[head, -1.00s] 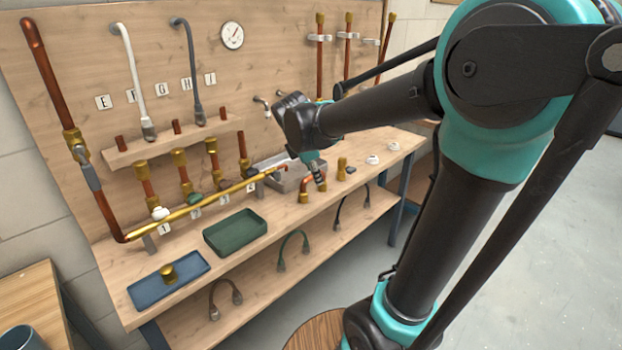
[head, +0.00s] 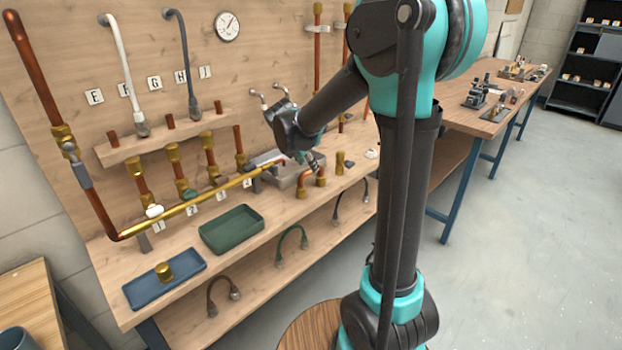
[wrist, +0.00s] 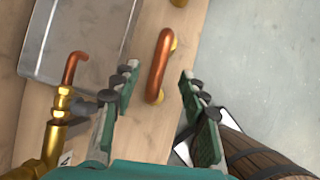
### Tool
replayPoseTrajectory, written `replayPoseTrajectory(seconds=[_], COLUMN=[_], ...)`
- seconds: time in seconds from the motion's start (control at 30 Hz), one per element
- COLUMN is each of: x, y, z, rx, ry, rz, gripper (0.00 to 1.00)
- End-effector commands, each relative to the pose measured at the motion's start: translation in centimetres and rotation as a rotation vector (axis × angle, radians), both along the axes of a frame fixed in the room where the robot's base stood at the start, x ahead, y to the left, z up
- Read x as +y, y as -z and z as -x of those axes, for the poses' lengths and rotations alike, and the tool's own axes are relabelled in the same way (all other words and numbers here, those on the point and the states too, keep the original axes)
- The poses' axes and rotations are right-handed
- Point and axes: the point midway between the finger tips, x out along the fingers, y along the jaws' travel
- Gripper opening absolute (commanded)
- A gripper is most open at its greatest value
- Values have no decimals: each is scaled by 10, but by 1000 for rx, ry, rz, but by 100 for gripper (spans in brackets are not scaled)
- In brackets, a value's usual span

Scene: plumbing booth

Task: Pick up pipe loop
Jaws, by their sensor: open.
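The pipe loop (head: 304,183) is a copper bend with brass ends, standing on the bench beside a grey metal tray. In the wrist view the pipe loop (wrist: 160,62) lies between my open fingers, and its brass ends show below the copper. My gripper (head: 313,163) is over the loop in the head view and partly hides it. In the wrist view my gripper (wrist: 158,76) has one finger on each side of the loop, with gaps on both sides. I cannot tell exactly how high the fingertips are above the bench.
The grey tray (wrist: 78,12) is left of the loop. A copper elbow on a brass pipe run (wrist: 55,125) is close to my left finger. A brass fitting (head: 340,163) stands right of the loop. Green (head: 232,247) and blue (head: 140,304) trays lie further left.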

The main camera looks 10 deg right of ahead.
Motion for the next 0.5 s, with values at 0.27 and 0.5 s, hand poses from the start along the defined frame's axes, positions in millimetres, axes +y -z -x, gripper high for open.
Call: replayPoseTrajectory(seconds=[0.27,0.5], x=[-6,-15], y=[16,43], z=[-8,-22], rx=[0,1], ry=[2,2], rz=[0,-1], gripper=[43,43])
